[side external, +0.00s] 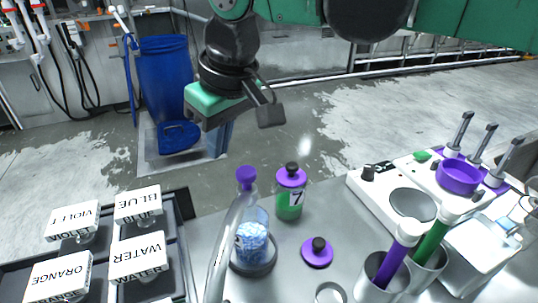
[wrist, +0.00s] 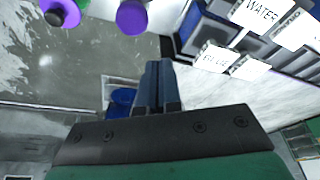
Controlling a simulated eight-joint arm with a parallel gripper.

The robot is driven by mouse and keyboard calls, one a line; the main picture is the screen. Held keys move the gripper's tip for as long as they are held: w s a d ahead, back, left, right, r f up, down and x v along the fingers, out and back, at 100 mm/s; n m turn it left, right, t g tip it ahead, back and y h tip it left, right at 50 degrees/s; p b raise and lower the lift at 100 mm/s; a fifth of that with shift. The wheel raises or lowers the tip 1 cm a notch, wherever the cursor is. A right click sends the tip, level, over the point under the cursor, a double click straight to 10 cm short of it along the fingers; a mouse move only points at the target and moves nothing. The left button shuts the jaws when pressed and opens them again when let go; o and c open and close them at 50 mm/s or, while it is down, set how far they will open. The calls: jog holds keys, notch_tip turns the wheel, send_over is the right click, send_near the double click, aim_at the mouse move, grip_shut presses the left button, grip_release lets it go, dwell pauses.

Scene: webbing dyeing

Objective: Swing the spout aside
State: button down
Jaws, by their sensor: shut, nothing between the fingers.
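A pale silver curved spout (side external: 226,245) rises from the front edge in the side external view, in front of a clear vessel of blue grains (side external: 254,248). A purple knob (side external: 246,175) shows at its upper end; I cannot tell which of the two it belongs to. A purple knob also shows at the top of the wrist view (wrist: 132,16). My gripper (side external: 217,154) is above and behind the spout, apart from it. Its two blue-grey fingers are together and empty in the wrist view (wrist: 158,64). The spout's base is out of view.
Trays with labelled blocks (side external: 138,255) lie left. Cups with purple and green tools (side external: 377,275) and a white device (side external: 385,190) stand right. A blue bin (side external: 163,75) stands behind.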

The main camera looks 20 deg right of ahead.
aim_at(240, 168)
jog(key=shift+f, duration=0.1)
dwell(0.3)
jog(key=shift+f, duration=1.7)
jog(key=shift+d, duration=0.15)
jog(key=shift+s+d, duration=0.25)
jog(key=shift+d, duration=0.25)
jog(key=shift+s+d, duration=0.2)
jog(key=shift+d, duration=0.35)
